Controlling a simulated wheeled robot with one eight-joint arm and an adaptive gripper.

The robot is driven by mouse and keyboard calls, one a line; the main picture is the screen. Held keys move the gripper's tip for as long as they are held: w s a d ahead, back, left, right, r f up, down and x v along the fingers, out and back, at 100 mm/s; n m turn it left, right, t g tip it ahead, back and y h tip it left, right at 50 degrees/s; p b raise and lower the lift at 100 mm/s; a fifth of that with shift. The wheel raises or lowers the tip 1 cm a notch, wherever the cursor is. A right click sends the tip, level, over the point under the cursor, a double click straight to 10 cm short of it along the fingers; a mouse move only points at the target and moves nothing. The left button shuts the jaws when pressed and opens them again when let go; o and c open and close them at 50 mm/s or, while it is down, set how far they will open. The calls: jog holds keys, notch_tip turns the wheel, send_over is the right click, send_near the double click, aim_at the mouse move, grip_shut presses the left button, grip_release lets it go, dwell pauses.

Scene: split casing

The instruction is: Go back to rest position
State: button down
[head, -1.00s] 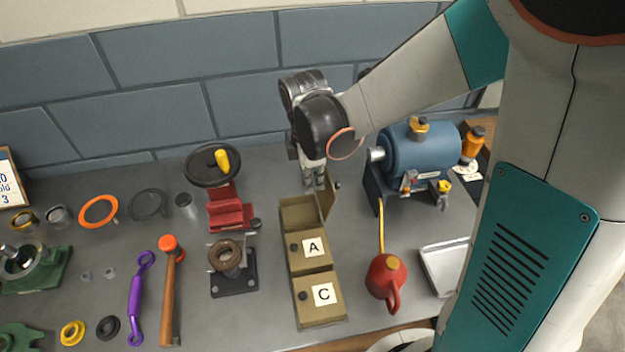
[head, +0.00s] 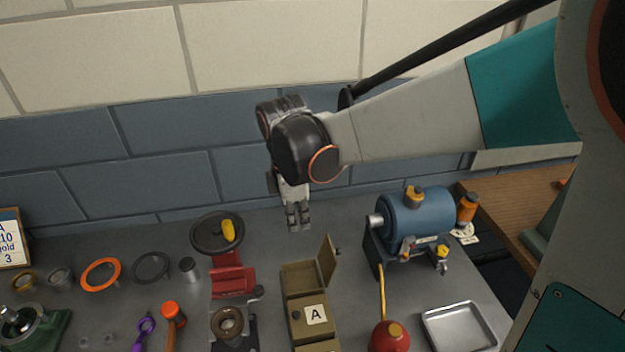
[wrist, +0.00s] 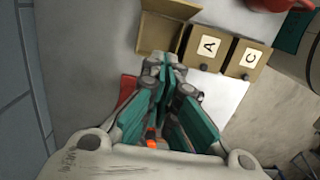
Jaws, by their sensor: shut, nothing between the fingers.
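My gripper (head: 298,222) hangs over the back of the bench, above and behind the brown box with compartments. Its fingers are together and empty, and they also show in the wrist view (wrist: 170,75). The box's rear compartment (head: 303,278) is open, with its lid (head: 328,260) standing up on the right side. The compartment marked A (head: 312,316) is closed. In the wrist view, the compartment marked C (wrist: 246,60) is closed too, beside the A compartment (wrist: 208,47).
A blue motor (head: 418,218) stands right of my gripper. A red oil can (head: 390,338) and a metal tray (head: 458,327) are in front of it. A red vise-like stand (head: 233,280) with a black handwheel (head: 205,236) is on the left. The brick wall is close behind.

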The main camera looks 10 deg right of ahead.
jog(key=s+d+r+m+t+b, duration=0.1)
jog(key=s+d+m+t+b, duration=0.5)
jog(key=m, duration=1.1)
jog(key=shift+s+d+m+t+y, duration=0.5)
jog(key=shift+s+d, duration=1.5)
jog(key=shift+s, duration=1.75)
